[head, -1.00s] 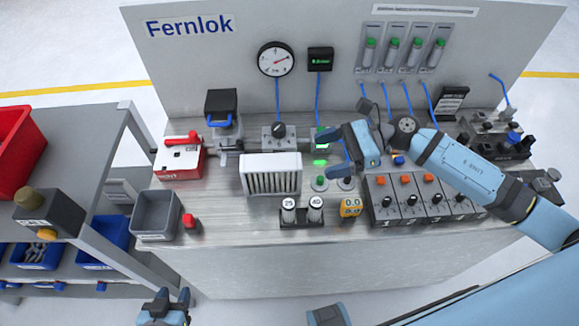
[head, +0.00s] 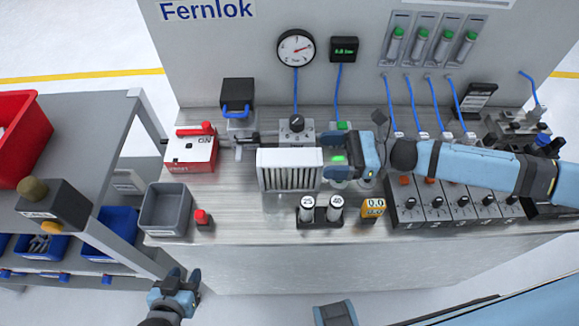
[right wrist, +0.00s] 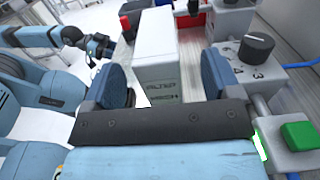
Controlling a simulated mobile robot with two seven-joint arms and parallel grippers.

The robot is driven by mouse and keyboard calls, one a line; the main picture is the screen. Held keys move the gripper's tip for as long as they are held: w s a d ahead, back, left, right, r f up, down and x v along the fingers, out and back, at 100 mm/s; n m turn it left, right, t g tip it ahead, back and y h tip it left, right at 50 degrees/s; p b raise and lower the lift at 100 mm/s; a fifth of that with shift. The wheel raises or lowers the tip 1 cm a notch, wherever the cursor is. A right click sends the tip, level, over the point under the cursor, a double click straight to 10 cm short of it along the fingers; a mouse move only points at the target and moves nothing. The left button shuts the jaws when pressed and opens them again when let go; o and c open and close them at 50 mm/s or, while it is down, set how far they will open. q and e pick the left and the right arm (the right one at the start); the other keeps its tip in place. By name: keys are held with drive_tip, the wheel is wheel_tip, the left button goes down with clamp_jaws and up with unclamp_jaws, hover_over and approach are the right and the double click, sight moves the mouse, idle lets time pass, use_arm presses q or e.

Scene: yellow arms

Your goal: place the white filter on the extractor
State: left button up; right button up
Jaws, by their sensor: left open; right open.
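The white filter (head: 290,158) is a white box with a pleated front and stands upright on the grey bench. My right gripper (head: 338,156) is open at the filter's right end. In the right wrist view, the filter (right wrist: 158,50) extends between the two open fingers (right wrist: 162,78), with a gap visible on each side. My left gripper (head: 182,287) is open and empty, low in front of the bench. I cannot tell for sure which fixture is the extractor; no label naming it is readable.
A red-and-white box (head: 190,150), a black box with a blue handle (head: 237,96) and a grey knob unit (head: 297,137) stand behind or left of the filter. A grey bin (head: 166,211) and red button (head: 202,217) are front left. Two white-topped cylinders (head: 321,212) stand in front.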

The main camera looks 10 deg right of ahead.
sight(305, 156)
drive_tip(key=a, duration=0.1)
drive_tip(key=a+p, duration=0.1)
drive_tip(key=a, duration=0.3)
drive_tip(key=shift+w+r+p, duration=0.2)
drive_tip(key=shift+w+p, duration=0.05)
drive_tip(key=shift+p, duration=0.05)
drive_tip(key=shift+a+f, duration=0.1)
drive_tip(key=shift+a, duration=0.3)
drive_tip(key=c, duration=1.4)
